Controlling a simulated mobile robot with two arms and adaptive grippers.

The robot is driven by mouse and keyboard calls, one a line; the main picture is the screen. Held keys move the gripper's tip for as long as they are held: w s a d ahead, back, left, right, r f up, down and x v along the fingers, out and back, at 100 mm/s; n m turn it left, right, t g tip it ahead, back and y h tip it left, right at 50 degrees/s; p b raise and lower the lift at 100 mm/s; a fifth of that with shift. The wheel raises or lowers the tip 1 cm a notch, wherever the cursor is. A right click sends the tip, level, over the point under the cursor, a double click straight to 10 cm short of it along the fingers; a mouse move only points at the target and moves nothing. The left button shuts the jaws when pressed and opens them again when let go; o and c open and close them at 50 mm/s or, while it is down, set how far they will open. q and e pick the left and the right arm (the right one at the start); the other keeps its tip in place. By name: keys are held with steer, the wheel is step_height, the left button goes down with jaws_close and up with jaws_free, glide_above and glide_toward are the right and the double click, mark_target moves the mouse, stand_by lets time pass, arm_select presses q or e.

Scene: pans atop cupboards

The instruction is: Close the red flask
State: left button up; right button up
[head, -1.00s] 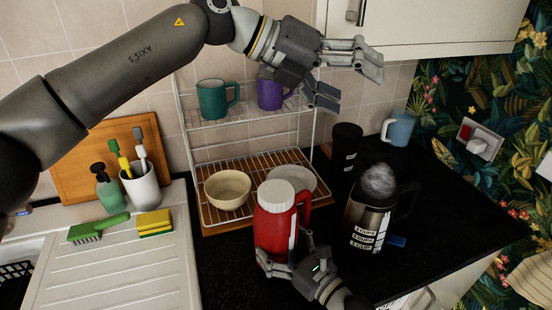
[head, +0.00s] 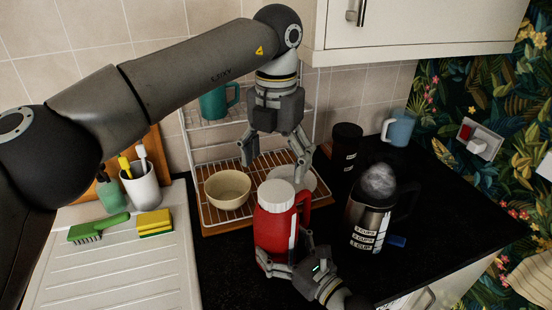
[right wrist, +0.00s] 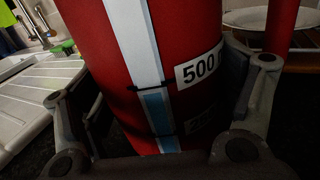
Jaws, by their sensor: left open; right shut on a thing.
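The red flask (head: 273,228) stands upright on the black counter in the head view, with a white lid (head: 276,196) on its top and a red handle on its right. My right gripper (head: 287,265) is shut on the lower part of the flask. In the right wrist view, its fingers lie on both sides of the red body (right wrist: 155,75), which carries a white stripe and a "500" label. My left gripper (head: 273,160) is open and empty, pointing down above and behind the lid. Whether the lid is fully tightened cannot be seen.
A wire rack with a cream bowl (head: 228,189) and a white plate stands behind the flask. A steel kettle-like jug (head: 370,215) and a black canister (head: 345,150) stand to the right. A draining board (head: 110,260) lies left. Cupboards hang above.

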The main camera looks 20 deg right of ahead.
mark_target(276, 191)
arm_select(q)
steer(key=shift+f, duration=4)
steer(key=c, duration=1.1)
steer(key=shift+m, duration=1)
arm_select(e)
steer(key=shift+a, duration=0.1)
arm_select(q)
steer(key=o, duration=1.2)
steer(key=shift+f, duration=0.1)
steer(key=shift+o, duration=0.2)
step_height(276, 191, up, 12)
